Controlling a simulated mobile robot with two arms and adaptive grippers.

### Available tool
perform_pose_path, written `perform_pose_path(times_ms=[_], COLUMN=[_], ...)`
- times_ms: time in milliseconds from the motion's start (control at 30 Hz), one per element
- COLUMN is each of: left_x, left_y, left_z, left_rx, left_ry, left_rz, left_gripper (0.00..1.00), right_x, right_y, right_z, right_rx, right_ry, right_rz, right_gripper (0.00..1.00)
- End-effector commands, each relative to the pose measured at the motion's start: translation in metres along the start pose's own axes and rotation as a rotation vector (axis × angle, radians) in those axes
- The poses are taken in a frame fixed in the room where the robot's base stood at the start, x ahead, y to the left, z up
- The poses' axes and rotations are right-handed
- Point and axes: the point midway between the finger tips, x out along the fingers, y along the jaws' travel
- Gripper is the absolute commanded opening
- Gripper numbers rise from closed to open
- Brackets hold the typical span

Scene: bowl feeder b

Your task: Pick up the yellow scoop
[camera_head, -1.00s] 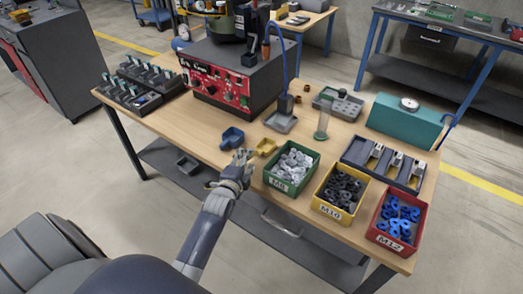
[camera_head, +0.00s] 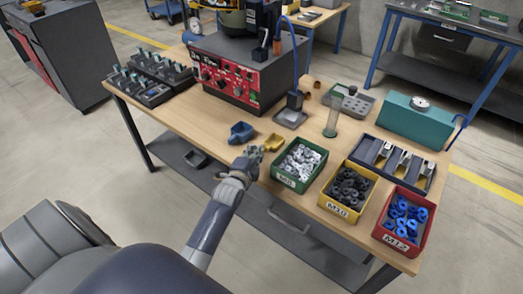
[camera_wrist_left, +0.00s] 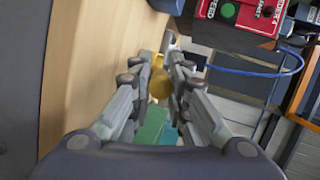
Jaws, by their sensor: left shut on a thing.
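The yellow scoop (camera_head: 272,143) is at the table's front part, between the blue scoop and the green bin in the head view. My left gripper (camera_head: 256,152) is at its near left side, over the table's front edge. In the left wrist view the yellow scoop (camera_wrist_left: 160,86) shows between the fingertips of the left gripper (camera_wrist_left: 164,72), which are closed on it. Whether the scoop touches the table is hard to tell. My right gripper is in neither view.
A blue scoop (camera_head: 241,132) lies just left of the yellow one. The green bin (camera_head: 287,181) stands close on the right, then the yellow bin (camera_head: 338,209) and the red bin (camera_head: 389,244). A red-fronted feeder machine (camera_head: 233,78) stands behind. Bare tabletop (camera_head: 190,117) lies to the left.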

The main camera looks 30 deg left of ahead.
Motion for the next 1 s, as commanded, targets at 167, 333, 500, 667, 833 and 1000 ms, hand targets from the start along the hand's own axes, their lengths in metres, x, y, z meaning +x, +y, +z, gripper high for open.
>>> perform_pose_path(times_ms=[167, 333, 500, 667, 833, 1000], left_x=[-0.002, -0.007, -0.031, -0.067, -0.104, -0.133], left_y=[-0.009, -0.027, -0.028, -0.024, -0.018, -0.015], left_z=[-0.001, -0.002, 0.006, 0.019, 0.034, 0.045], left_rx=[0.001, 0.004, 0.004, 0.004, 0.004, 0.003], left_ry=[0.001, 0.0, -0.001, 0.0, 0.0, 0.0], left_rz=[-0.004, -0.006, 0.001, 0.001, 0.001, 0.0], left_gripper=[0.0, 0.0, 0.0, 0.0, 0.0, 0.0], right_x=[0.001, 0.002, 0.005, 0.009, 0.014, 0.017], right_y=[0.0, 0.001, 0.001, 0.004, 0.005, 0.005], right_z=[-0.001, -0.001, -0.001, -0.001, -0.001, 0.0], right_rx=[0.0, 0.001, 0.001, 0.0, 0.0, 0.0], right_ry=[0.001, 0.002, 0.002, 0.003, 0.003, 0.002], right_rz=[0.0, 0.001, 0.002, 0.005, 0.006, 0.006], right_gripper=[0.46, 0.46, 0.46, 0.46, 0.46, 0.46])
